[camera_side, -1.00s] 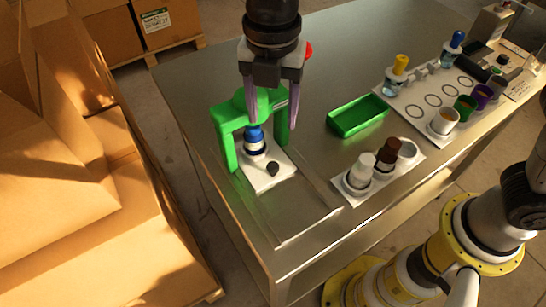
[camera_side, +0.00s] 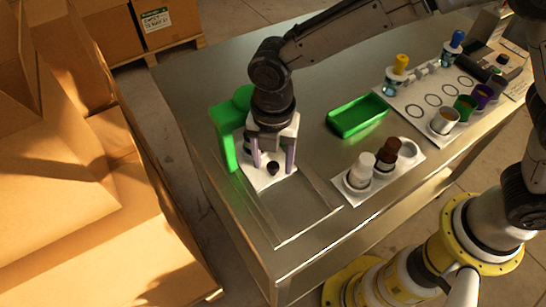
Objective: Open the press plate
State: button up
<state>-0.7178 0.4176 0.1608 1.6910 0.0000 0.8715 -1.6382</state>
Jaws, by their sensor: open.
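The green press (camera_side: 226,138) stands on the left part of the steel table, partly hidden behind my arm. Its white press plate (camera_side: 258,182) lies at its front, with a small dark knob (camera_side: 273,168) on top. My gripper (camera_side: 274,168) is open and points down over the plate, its two fingers on either side of the knob in the picture. I cannot tell whether the fingers touch the knob or the plate. The bottle with the blue top inside the press is hidden behind my gripper.
A flat clear track (camera_side: 300,222) runs forward from the plate on the bare table (camera_side: 190,95). Right of it stand a holder (camera_side: 415,157) with white and brown bottles, and a green tray (camera_side: 358,117). Cardboard boxes (camera_side: 70,200) stand left of the table.

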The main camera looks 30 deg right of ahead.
grip_shut()
dwell(0.3)
dwell(1.1)
